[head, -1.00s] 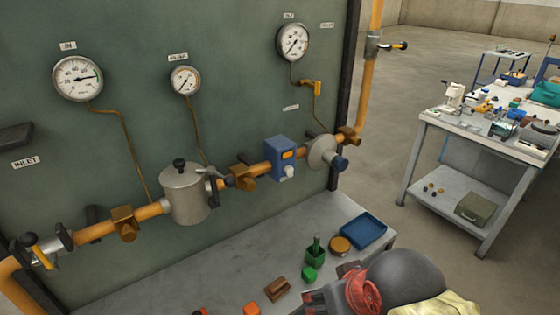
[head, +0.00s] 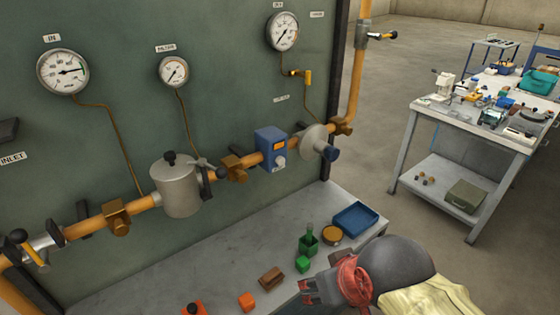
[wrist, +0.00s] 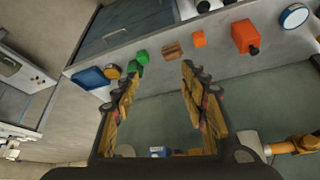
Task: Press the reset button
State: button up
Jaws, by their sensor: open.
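A blue box (head: 271,147) with an orange display sits on the yellow pipe, with a white round knob (head: 280,162) low on its front. No label reading "reset" can be made out, so I cannot tell for sure which part is the reset button. My gripper (head: 304,291) is low in the head view, over the front of the bench, below and apart from the blue box. In the wrist view my gripper (wrist: 155,85) is open, with nothing between its fingers. A small blue part (wrist: 158,151) shows low between the fingers, partly hidden.
The bench (head: 215,262) holds a blue tray (head: 355,218), green, brown and orange blocks, and a round orange-brown piece. The pipe carries a grey filter pot (head: 176,188), brass fittings and a grey disc (head: 313,139). Gauges hang on the green panel (head: 115,120). A cluttered table (head: 465,122) stands right.

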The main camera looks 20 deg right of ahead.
jog(key=c, duration=1)
grip_shut()
dwell(0.7)
